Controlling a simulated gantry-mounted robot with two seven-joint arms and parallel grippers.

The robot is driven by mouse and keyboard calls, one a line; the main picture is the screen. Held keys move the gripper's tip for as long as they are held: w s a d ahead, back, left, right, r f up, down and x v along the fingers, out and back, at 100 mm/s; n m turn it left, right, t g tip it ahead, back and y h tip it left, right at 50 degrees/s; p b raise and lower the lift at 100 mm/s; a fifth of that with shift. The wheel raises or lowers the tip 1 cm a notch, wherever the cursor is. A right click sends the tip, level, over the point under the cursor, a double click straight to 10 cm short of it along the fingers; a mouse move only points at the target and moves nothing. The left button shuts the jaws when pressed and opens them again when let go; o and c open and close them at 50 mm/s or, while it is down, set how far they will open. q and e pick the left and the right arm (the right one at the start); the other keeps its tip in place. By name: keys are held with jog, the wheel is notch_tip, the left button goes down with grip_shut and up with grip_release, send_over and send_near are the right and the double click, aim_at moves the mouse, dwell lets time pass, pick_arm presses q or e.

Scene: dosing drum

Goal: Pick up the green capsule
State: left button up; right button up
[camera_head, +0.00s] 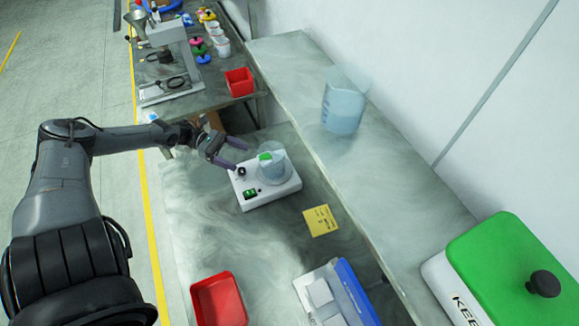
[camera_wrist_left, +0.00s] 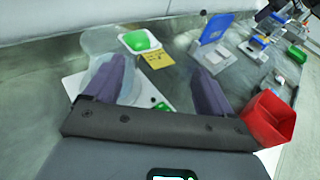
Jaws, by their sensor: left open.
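A small green piece (camera_head: 265,156), which looks like the green capsule, shows at the clear vessel (camera_head: 277,170) on the white device (camera_head: 285,188). Its full shape and whether it lies inside cannot be told. My left gripper (camera_head: 240,157) is open and empty, its purple fingers just left of the vessel, apart from the green piece. In the left wrist view the open fingers (camera_wrist_left: 159,75) stand over the device, the left one in front of the clear vessel (camera_wrist_left: 98,78). The capsule cannot be made out there. My right gripper is not in view.
A tall clear beaker (camera_head: 342,108) stands on the raised shelf. A yellow note (camera_head: 320,220), a red bin (camera_head: 218,300) and a blue-and-white box (camera_head: 345,290) lie nearer. A green-lidded cooler (camera_head: 505,260) stands right. The bench around the note is clear.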

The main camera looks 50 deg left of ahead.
aim_at(263, 157)
pick_arm(q)
jog(key=shift+m+g+y, duration=0.3)
jog(key=shift+m+g, duration=0.2)
jog(key=shift+m, duration=0.1)
jog(key=w+b, duration=0.1)
jog(key=w+d+b, duration=0.1)
jog(key=w, duration=0.1)
jog(key=w+d+b, duration=0.1)
jog(key=shift+w+d+f, duration=0.25)
jog(key=shift+w+f, duration=0.1)
jog(key=shift+w, duration=0.05)
jog(key=shift+w+d+f+b, duration=0.25)
jog(key=shift+w+d+b, duration=0.1)
jog(key=shift+b, duration=0.3)
jog(key=shift+b+x, duration=0.9)
jog(key=shift+x, duration=1.2)
jog(key=shift+w+a, duration=0.1)
jog(key=shift+w, duration=0.1)
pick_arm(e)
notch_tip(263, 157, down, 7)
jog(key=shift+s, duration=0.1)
pick_arm(q)
jog(key=c, duration=1.2)
jog(key=shift+r, duration=0.15)
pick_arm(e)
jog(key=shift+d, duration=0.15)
